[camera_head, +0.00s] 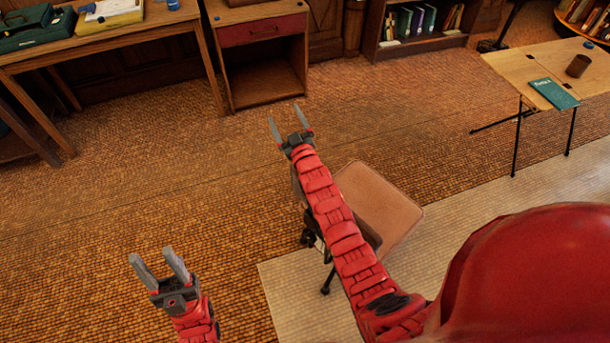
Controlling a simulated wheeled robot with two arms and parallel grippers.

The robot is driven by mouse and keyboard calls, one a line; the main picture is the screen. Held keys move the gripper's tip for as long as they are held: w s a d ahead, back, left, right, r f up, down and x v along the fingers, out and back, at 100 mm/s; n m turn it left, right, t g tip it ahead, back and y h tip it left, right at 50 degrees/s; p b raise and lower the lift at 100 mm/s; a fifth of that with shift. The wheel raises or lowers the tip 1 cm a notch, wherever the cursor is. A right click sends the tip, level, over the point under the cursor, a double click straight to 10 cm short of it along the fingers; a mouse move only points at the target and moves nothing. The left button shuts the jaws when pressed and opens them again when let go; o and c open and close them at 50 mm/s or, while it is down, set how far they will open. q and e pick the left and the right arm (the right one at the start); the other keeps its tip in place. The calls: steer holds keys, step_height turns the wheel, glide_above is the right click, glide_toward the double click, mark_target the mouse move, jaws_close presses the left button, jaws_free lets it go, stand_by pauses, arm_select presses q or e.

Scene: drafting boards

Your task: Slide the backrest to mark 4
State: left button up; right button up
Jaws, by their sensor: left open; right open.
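A chair with a pinkish-tan seat (378,203) stands in the middle, on the floor at the edge of a pale rug. My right arm crosses in front of it and hides much of its left side. A dark upright part shows on both sides of my arm; I cannot tell how much of it is the backrest. No marks or numbers can be read. My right gripper (287,115) is open and empty, past the chair's far left side. My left gripper (151,254) is open and empty, well left of the chair.
A wooden desk (100,43) with cases stands at the upper left, beside a small cabinet with a red drawer (263,29). A light table (518,68) with a teal book (553,94) and brown cup (578,66) is at the upper right. The brown floor on the left is clear.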

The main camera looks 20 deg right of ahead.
steer(key=w+d+f+g+h, duration=0.2)
steer(key=w+d+f+g, duration=0.2)
steer(key=w+f+g, duration=0.4)
steer(key=s+a+r+g, duration=0.1)
steer(key=s+r+g, duration=0.2)
steer(key=s+g, duration=0.4)
steer(key=s+r+g, duration=0.2)
steer(key=s+g, duration=0.2)
steer(key=s, duration=0.5)
steer(key=shift+y, duration=0.3)
step_height(320, 180, down, 6)
steer(key=b, duration=0.4)
steer(key=shift+d+r, duration=0.1)
steer(key=shift+r, duration=0.1)
step_height(320, 180, down, 11)
steer(key=p, duration=0.1)
steer(key=shift+f, duration=0.15)
steer(key=shift+w, duration=0.1)
